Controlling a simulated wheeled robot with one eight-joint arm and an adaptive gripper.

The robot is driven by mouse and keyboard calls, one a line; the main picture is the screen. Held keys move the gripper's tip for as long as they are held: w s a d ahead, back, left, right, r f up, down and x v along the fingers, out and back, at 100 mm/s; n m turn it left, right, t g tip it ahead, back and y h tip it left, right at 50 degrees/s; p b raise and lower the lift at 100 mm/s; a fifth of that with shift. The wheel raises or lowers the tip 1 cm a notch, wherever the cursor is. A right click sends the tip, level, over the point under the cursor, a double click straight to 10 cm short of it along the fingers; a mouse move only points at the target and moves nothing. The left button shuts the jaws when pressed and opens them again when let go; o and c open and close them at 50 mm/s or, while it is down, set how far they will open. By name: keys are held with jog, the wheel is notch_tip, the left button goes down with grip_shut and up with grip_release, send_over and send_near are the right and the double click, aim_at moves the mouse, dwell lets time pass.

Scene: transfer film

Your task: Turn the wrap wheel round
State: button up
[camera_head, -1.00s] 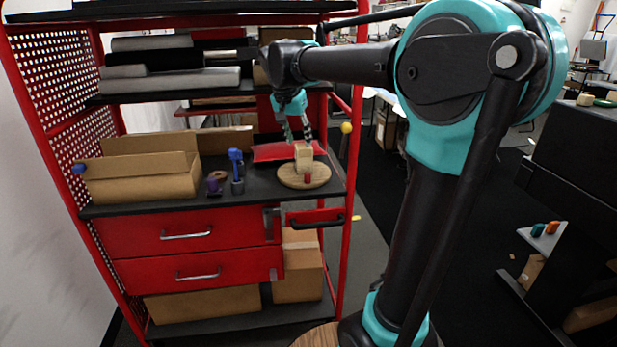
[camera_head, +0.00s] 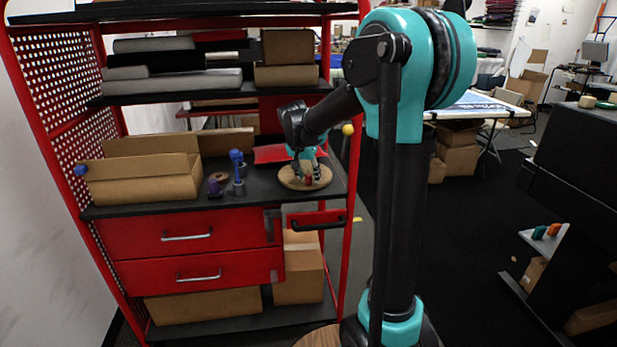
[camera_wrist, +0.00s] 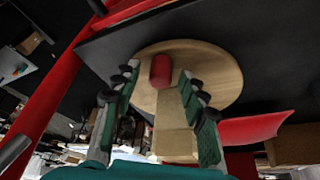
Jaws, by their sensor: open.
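The wrap wheel (camera_head: 290,183) is a round light-wood disc lying on the black shelf near its right front corner. In the wrist view the disc (camera_wrist: 222,72) fills the upper middle. A red upright peg (camera_wrist: 160,70) stands on it, with a pale wooden block (camera_wrist: 172,128) close by. The peg (camera_head: 308,181) also shows small in the head view. My gripper (camera_head: 306,175) is low over the disc. In the wrist view my gripper (camera_wrist: 158,75) is open, with one finger on each side of the peg and block. I cannot tell whether the fingers touch them.
A red tray (camera_head: 275,153) lies behind the disc. Blue and purple small items (camera_head: 238,175) and an open cardboard box (camera_head: 145,187) stand to the left. A red rack post (camera_head: 352,200) rises close on the right. Rolls lie on the shelf above.

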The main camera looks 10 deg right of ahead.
jog(key=shift+w+f, duration=0.15)
jog(key=shift+f, duration=0.25)
jog(key=shift+c, duration=0.2)
grip_shut()
